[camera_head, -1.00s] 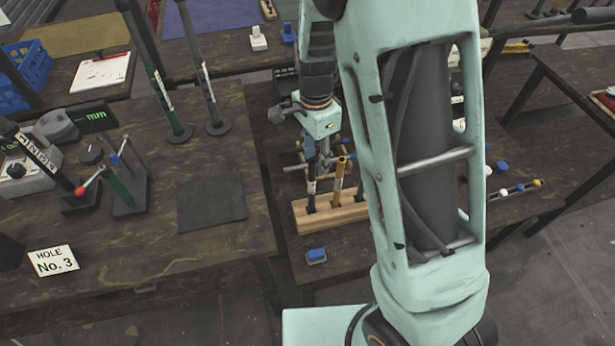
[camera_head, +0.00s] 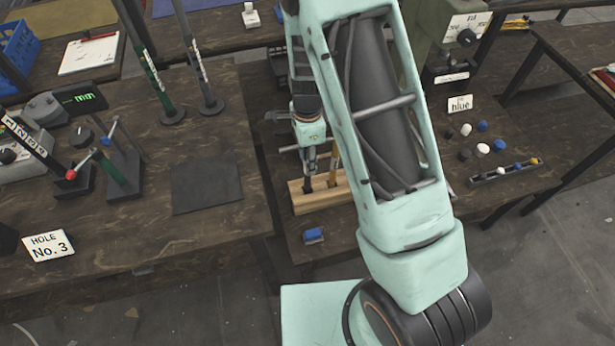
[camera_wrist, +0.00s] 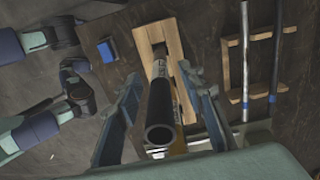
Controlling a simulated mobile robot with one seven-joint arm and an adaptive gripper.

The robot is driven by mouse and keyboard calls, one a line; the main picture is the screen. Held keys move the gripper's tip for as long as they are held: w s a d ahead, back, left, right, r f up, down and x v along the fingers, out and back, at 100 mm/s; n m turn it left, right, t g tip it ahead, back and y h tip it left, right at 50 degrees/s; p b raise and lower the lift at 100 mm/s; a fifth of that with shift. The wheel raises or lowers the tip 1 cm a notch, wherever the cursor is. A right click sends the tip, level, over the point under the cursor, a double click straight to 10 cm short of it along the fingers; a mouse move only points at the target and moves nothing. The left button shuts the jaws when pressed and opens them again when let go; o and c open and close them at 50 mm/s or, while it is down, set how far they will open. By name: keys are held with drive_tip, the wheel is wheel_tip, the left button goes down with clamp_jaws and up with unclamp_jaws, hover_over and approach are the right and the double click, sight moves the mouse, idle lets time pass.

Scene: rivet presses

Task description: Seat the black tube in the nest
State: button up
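The black tube (camera_wrist: 160,112) shows in the wrist view with its hollow end toward the camera. It stands in a light wooden block (camera_wrist: 147,38). In the head view its lower part (camera_head: 308,183) shows at the left of the wooden block (camera_head: 298,203). My gripper (camera_wrist: 168,88) is open, with one finger on each side of the tube and gaps visible between. In the head view my gripper (camera_head: 311,160) points down over the block and hides the tube's upper part. I cannot make out the nest in these views.
A yellow tube (camera_head: 334,168) stands beside the black one. A blue block (camera_head: 314,236) lies in front of the wooden block. A green press (camera_head: 436,30) stands at back right.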

drive_tip(key=shift+f, duration=0.9)
drive_tip(key=shift+c, duration=0.3)
clamp_jaws()
